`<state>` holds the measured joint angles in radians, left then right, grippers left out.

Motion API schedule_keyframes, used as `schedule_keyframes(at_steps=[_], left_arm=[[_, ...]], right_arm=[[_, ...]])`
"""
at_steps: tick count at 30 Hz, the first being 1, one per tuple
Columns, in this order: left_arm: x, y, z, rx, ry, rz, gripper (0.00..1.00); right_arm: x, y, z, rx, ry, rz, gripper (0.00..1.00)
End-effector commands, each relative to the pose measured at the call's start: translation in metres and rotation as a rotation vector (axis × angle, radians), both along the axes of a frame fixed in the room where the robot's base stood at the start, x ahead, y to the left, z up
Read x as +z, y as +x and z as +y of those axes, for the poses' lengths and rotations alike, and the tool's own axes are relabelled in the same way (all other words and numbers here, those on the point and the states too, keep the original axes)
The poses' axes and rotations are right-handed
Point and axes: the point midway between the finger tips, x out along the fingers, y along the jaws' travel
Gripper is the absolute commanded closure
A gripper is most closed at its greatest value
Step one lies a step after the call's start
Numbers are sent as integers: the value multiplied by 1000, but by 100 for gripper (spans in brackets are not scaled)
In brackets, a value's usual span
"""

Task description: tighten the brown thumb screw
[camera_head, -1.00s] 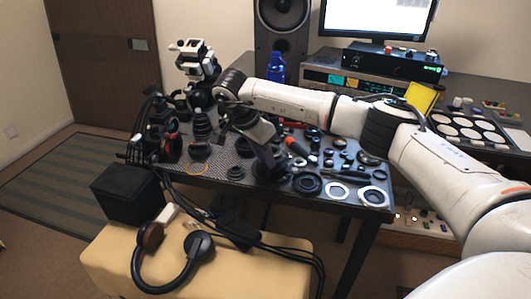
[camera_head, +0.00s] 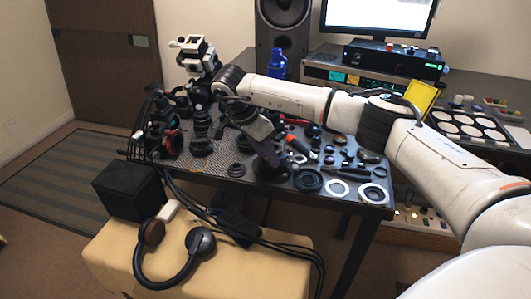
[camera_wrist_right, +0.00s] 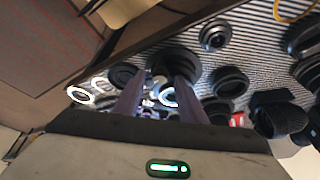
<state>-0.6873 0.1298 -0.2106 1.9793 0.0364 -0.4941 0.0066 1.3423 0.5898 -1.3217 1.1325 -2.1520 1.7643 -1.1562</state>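I cannot make out a brown thumb screw in either view; it is too small or hidden. My right gripper (camera_head: 272,166) points down over the front part of the dark work table (camera_head: 216,174). In the right wrist view its two fingers (camera_wrist_right: 160,78) stand apart with a gap between them, and nothing is clearly held. A dark round lens part (camera_wrist_right: 174,62) shows just beyond the fingertips; I cannot tell whether they touch it. My left gripper is not in view.
Dark lens barrels (camera_head: 202,124) stand on the table's left. Several rings, such as a white ring (camera_head: 339,188), and a screwdriver with an orange handle (camera_head: 297,145) lie right of my gripper. A blue bottle (camera_head: 278,64) stands behind. A cushioned bench with headphones (camera_head: 200,241) is in front.

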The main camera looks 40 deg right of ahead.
Motion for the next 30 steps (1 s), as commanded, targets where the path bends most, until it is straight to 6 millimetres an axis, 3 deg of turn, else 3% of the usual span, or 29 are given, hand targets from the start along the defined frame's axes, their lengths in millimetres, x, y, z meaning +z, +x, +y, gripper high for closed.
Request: schedule_keyframes(at_steps=[8, 21, 30], left_arm=[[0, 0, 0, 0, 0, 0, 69], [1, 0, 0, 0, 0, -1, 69], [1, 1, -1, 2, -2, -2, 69]], right_arm=[[11, 1, 5, 2, 1, -3, 63], [83, -1, 35, 1, 0, -3, 63], [95, -3, 40, 0, 0, 0, 63]])
